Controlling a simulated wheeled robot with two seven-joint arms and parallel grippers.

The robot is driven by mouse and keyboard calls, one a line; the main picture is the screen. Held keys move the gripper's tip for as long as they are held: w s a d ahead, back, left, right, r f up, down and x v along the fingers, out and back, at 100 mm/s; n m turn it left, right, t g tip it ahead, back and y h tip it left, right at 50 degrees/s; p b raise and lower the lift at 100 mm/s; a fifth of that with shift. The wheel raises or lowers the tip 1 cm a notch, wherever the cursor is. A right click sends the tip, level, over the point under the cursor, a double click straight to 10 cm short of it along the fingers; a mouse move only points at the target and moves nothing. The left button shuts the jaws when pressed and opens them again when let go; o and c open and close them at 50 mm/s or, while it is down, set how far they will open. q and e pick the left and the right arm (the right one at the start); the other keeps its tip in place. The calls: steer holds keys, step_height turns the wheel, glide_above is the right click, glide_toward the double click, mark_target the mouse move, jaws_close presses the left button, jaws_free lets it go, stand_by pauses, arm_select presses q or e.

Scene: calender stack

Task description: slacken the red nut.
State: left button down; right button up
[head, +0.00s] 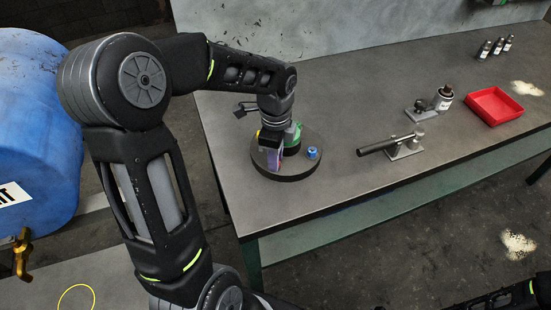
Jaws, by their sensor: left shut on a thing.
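A dark round base (290,175) stands on the bench near its left end. A small blue nut (312,153) sits on its right side. A green part (294,134) stands behind my left gripper, partly covered by it. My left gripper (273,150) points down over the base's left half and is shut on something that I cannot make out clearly. A purple part (279,154) shows right at its fingertips. I see no red nut; the gripper may hide it. My right gripper is out of view; only a piece of that arm shows at the lower right.
A blue barrel (35,120) is at the left.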

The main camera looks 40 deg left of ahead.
arm_select(q)
steer(key=n+b, duration=0.1)
steer(key=n, duration=0.2)
steer(key=shift+w+n, duration=0.1)
steer(key=shift+n, duration=0.2)
steer(key=n+b, duration=0.1)
steer(key=n, duration=0.2)
steer(key=shift+n, duration=0.3)
steer(key=n, duration=0.3)
steer(key=shift+n+b, duration=0.4)
steer(key=n, duration=0.4)
steer(key=shift+a+b, duration=0.1)
steer(key=shift+b, duration=0.3)
steer(key=n, duration=0.4)
steer(key=n+b, duration=0.1)
steer(key=n, duration=0.2)
steer(key=shift+n, duration=0.4)
steer(key=n, duration=0.3)
steer(key=shift+n, duration=1.9)
